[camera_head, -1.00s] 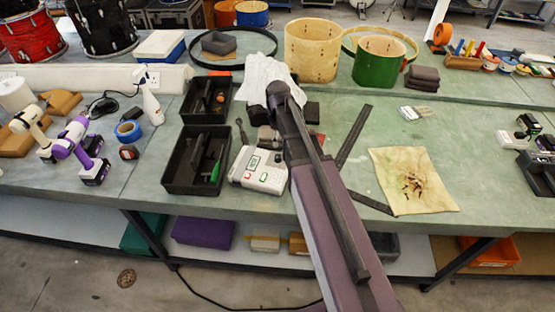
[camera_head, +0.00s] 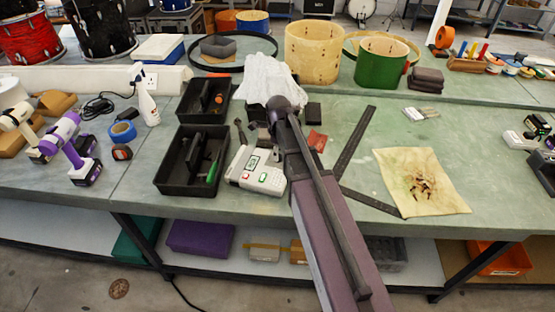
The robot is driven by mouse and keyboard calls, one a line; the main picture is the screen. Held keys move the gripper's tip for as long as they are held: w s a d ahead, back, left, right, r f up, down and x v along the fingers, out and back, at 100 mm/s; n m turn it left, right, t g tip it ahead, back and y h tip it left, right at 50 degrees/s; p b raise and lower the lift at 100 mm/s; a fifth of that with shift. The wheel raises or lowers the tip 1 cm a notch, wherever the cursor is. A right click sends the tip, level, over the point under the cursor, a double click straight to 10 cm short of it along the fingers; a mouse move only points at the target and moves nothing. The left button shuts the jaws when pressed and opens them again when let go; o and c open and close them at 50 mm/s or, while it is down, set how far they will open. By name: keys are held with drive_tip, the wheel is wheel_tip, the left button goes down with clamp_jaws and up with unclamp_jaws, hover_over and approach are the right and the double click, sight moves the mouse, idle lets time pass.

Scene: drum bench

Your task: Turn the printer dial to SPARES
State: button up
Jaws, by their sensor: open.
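The label printer (camera_head: 245,177) is a white device with a small green screen and coloured buttons, lying on the bench just right of a black tray. The dial and its lettering are too small to read. My arm reaches in from the bottom right. Its dark far joint (camera_head: 282,106) stands above the bench, behind and to the right of the printer. The arm passes close by the printer's right side in the picture. My gripper and its fingertips are not seen, so I cannot tell where they are relative to the dial.
Two black trays (camera_head: 162,187) with tools lie left of the printer. A white cloth (camera_head: 268,78) lies behind my arm. A black steel square (camera_head: 357,140) and a stained yellow cloth (camera_head: 445,198) lie to the right. Bench between them is clear.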

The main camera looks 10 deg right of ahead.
drive_tip(key=shift+f+b, duration=0.55)
drive_tip(key=shift+f, duration=0.25)
